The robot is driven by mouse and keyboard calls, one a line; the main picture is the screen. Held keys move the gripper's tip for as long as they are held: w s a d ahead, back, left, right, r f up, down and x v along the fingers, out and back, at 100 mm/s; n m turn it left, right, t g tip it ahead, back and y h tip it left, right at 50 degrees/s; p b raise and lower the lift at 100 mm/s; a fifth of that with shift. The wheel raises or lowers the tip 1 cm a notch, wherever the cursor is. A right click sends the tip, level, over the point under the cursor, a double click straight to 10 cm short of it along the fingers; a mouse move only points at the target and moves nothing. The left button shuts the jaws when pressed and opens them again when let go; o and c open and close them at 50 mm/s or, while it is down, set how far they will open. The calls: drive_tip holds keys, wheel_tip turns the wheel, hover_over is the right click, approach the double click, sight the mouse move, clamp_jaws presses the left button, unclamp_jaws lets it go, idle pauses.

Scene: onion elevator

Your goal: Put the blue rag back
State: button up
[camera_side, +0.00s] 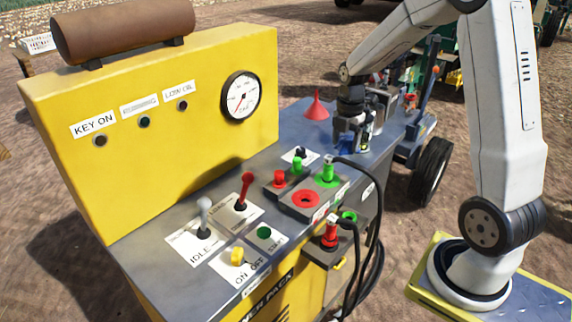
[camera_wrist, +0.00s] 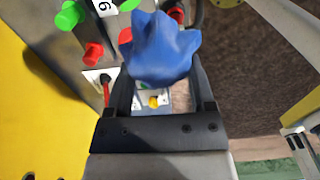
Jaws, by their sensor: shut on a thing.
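The blue rag (camera_wrist: 162,50) is bunched up between the two fingers of my gripper (camera_wrist: 160,85) in the wrist view, and the gripper is shut on it. In the side view my gripper (camera_side: 348,143) points down over the far end of the grey panel top (camera_side: 225,190), and a small bit of blue rag (camera_side: 347,151) shows at its fingertips. I cannot tell whether the rag touches the panel. The rag hides part of the panel in the wrist view.
A red funnel (camera_side: 316,108) stands left of my gripper. Green and red plugs (camera_side: 328,172), cables and levers (camera_side: 243,190) stand on the nearer panel. The yellow gauge housing (camera_side: 180,110) rises along the left. Bare panel lies between funnel and housing.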

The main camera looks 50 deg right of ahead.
drive_tip(key=s+d, duration=0.6)
wheel_tip(320, 180, down, 5)
drive_tip(key=shift+w+f, duration=0.1)
drive_tip(key=shift+d, duration=0.1)
drive_tip(key=w+d+f, duration=0.2)
drive_tip(key=w, duration=0.1)
drive_tip(key=w+d+f, duration=0.2)
drive_tip(key=w+f, duration=0.1)
drive_tip(key=w, duration=0.1)
drive_tip(key=w+d+f, duration=0.2)
drive_tip(key=w+f, duration=0.1)
drive_tip(key=shift+w+d, duration=0.2)
drive_tip(key=shift+w, duration=0.15)
drive_tip(key=shift+w+d+f, duration=0.25)
drive_tip(key=shift+w+f, duration=0.2)
drive_tip(key=shift+f, duration=0.15)
